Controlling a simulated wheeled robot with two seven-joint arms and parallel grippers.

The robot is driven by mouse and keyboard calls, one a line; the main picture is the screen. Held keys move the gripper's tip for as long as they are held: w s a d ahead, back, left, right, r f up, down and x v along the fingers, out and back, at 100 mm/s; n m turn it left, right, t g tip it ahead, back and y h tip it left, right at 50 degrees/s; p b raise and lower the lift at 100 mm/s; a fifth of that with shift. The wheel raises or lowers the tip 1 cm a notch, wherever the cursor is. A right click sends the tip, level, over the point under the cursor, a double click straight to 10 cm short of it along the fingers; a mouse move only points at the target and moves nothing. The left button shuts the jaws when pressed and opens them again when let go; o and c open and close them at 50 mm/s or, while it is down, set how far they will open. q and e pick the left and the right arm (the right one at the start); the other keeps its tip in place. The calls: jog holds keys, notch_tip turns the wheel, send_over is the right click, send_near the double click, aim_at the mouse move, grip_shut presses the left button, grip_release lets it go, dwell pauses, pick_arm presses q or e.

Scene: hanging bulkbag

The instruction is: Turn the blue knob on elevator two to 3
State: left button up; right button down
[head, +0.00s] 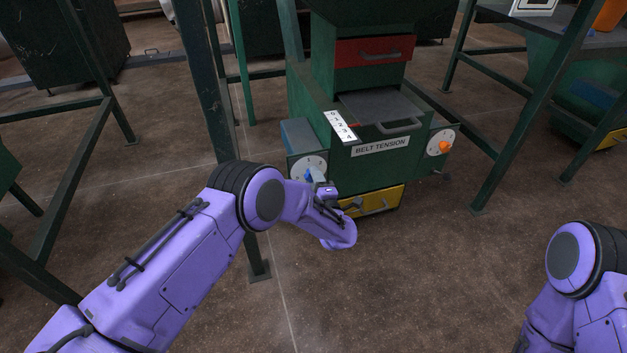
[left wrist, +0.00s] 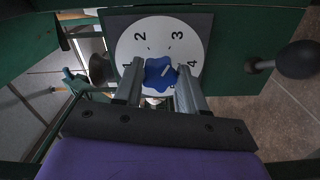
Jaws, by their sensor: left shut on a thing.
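The blue knob (head: 309,175) sits on a white numbered dial on the left front of the green machine labelled "BELT TENSION". My left gripper (head: 317,179) is at this knob, its wrist partly covering the dial's lower right. In the left wrist view the blue knob (left wrist: 160,74) is between the two fingers of my left gripper (left wrist: 160,88), which is shut on it. The dial (left wrist: 158,28) shows 2 and 3 above the knob; numbers at its sides are partly hidden by the fingers. A pale mark on the knob points to the right and slightly up. My right gripper is out of view.
An orange knob (head: 444,146) on another dial is at the machine's right. A red drawer (head: 372,51) is above and a yellow drawer (head: 372,202) below. Green steel posts (head: 207,80) stand close left of the machine. The floor in front is clear.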

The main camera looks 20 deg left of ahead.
pick_arm(q)
jog(key=shift+s+f, duration=0.1)
jog(key=o, duration=1.1)
jog(key=shift+c, duration=0.2)
jog(key=p+v, duration=0.3)
jog(key=v, duration=0.7)
jog(key=shift+s+d+p, duration=0.2)
jog(key=shift+p, duration=0.1)
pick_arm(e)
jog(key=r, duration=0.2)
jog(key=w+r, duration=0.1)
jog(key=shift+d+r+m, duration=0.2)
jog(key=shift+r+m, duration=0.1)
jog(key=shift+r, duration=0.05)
